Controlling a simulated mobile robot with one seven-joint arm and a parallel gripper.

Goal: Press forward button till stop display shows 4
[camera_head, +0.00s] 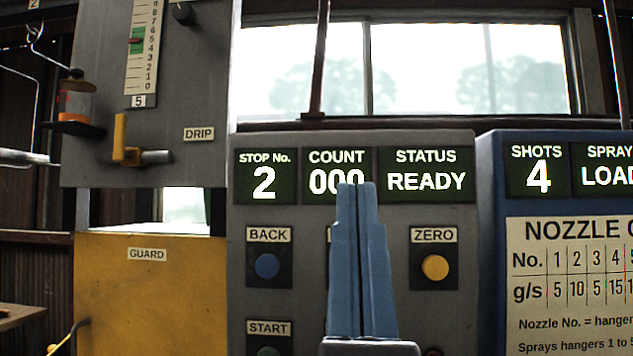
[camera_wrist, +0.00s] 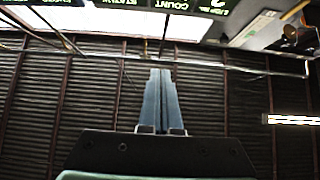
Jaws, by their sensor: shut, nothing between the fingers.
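The grey control panel (camera_head: 395,310) stands in front of me in the head view. Its stop display (camera_head: 264,176) reads STOP No. 2. The count display (camera_head: 322,176) reads 000, partly covered by my fingertips, and the status display (camera_head: 426,176) reads READY. A blue BACK button (camera_head: 267,266) is on the left and a yellow ZERO button (camera_head: 435,267) on the right. The button between them is hidden behind my gripper. My gripper (camera_head: 357,186) is shut and empty, its blue fingers pointing up in front of the panel. It also shows in the wrist view (camera_wrist: 161,72).
A blue panel (camera_head: 488,230) at right shows SHOTS 4 and a nozzle chart (camera_head: 570,290). A yellow guard (camera_head: 150,300) and a grey drip panel (camera_head: 195,80) with a yellow lever (camera_head: 119,138) are at left. A START label (camera_head: 268,328) sits below BACK.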

